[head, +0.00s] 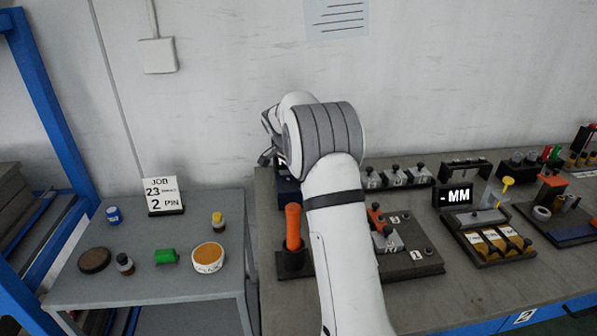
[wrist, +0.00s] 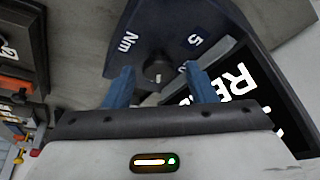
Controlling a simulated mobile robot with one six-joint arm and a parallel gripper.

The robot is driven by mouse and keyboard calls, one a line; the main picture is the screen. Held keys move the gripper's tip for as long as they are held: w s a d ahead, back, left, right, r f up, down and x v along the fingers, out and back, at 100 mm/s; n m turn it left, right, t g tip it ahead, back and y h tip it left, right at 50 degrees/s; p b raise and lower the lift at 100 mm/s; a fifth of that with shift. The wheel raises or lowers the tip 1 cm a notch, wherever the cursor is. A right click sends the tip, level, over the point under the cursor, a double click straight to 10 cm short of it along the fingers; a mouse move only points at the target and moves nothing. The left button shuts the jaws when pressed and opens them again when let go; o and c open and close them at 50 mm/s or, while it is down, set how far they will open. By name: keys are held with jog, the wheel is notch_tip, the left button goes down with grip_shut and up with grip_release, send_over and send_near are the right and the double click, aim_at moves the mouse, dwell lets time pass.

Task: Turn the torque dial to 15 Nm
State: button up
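The torque dial (wrist: 157,68) is a small dark round knob on a dark blue panel (wrist: 150,28) in the wrist view. The panel bears the white marks "Nm" and "5"; I see no 15 mark, and the dial's setting cannot be read. My gripper (wrist: 156,76) is open, its two blue fingers apart on the left and right of the knob. I cannot tell whether either finger touches it. In the head view my gripper (head: 268,150) is at the back left of the bench, mostly hidden by my arm, which also hides the dial.
A black display (wrist: 245,90) with large white letters, partly cut off, is right of the dial. In the head view an orange-handled tool (head: 293,228) stands in front, with fixture blocks (head: 410,262) to the right. The wall is close behind.

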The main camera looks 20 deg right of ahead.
jog(key=v, duration=0.7)
jog(key=shift+a+r, duration=0.1)
jog(key=shift+r, duration=0.25)
jog(key=shift+s, duration=0.1)
